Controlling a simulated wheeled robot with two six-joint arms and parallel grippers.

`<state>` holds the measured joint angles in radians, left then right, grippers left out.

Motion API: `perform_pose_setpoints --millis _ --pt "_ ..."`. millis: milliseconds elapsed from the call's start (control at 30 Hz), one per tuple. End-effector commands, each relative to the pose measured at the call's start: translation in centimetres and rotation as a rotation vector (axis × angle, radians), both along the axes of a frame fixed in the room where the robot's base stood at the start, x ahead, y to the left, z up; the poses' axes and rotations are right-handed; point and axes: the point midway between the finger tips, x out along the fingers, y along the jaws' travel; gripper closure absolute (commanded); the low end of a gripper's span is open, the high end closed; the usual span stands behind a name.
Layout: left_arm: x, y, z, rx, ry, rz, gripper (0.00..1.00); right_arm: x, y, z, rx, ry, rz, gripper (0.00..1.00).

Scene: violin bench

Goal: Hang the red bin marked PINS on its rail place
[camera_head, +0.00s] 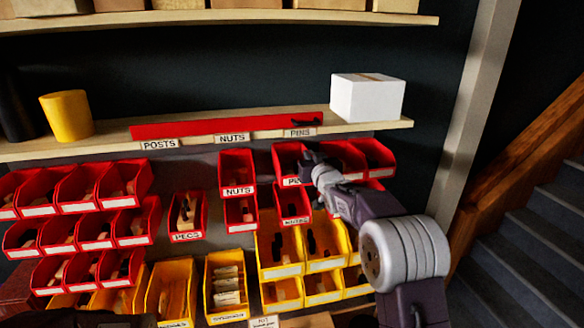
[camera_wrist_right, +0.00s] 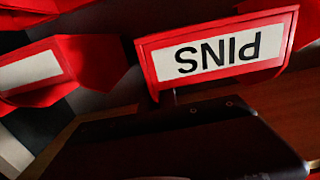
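The red bin marked PINS (camera_head: 287,160) is under the shelf tag PINS (camera_head: 300,132), right of the red NUTS bin (camera_head: 236,168) and at about its height. My right gripper (camera_head: 314,165) is at the bin's right front, overlapping it and part of its label. In the right wrist view the PINS label (camera_wrist_right: 215,52) shows upside down, just beyond my dark gripper (camera_wrist_right: 180,140). The fingertips cannot be made out, so I cannot tell whether they grip the bin, or whether it rests on the rail.
A red strip (camera_head: 225,125) lies along the shelf (camera_head: 385,124), with a white box (camera_head: 367,98) at its right end. Red bins (camera_head: 343,158) stand close right of the gripper. Another red bin (camera_head: 292,203) and yellow bins (camera_head: 280,250) are below.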

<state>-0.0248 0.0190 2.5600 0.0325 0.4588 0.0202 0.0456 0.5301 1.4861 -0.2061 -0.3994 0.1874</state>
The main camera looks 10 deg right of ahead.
Motion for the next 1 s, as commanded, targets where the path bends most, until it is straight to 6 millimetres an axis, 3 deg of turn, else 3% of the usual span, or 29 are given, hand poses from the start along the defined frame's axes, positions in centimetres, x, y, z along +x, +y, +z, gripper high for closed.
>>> perform_pose_setpoints --millis 1000 --pt "0.0 0.0 0.8 0.000 0.000 0.000 0.64 1.2 0.1 0.1 0.000 -0.001 0.000 1.00"
